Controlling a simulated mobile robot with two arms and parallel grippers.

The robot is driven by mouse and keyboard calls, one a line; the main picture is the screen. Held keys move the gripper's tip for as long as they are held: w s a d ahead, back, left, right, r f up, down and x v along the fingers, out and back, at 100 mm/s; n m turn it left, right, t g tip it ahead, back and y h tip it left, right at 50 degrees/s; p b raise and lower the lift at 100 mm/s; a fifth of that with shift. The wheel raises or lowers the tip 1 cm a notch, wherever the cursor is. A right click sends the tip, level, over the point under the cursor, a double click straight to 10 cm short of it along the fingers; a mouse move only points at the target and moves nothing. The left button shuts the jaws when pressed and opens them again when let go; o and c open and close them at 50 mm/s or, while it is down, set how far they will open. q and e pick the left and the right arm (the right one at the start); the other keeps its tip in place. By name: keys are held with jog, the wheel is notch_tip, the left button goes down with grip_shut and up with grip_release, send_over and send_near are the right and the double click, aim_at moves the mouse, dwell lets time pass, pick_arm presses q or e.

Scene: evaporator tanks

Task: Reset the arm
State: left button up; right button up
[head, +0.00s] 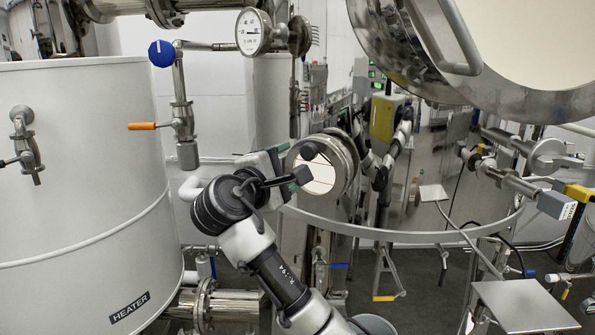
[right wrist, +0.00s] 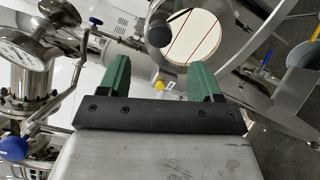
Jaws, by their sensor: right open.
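My right arm (head: 275,275) reaches up from the bottom of the head view. Its gripper (head: 290,170) is in front of a round flanged window with a pale face and thin red lines (head: 322,184). In the right wrist view the two green fingers of the gripper (right wrist: 160,80) stand wide apart with nothing between them. The same round window (right wrist: 192,38) shows beyond the fingers, apart from them as far as I can tell. The left gripper is not clearly in view.
A white tank marked HEATER (head: 75,190) fills the left. A pressure gauge (head: 252,32), a blue knob (head: 162,53) and an orange-handled valve (head: 143,126) are near the arm. A large open steel lid (head: 390,50) hangs upper right. A grey plate (head: 522,305) stands lower right.

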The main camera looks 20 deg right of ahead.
jog(key=shift+s+a, duration=0.45)
jog(key=shift+s, duration=0.05)
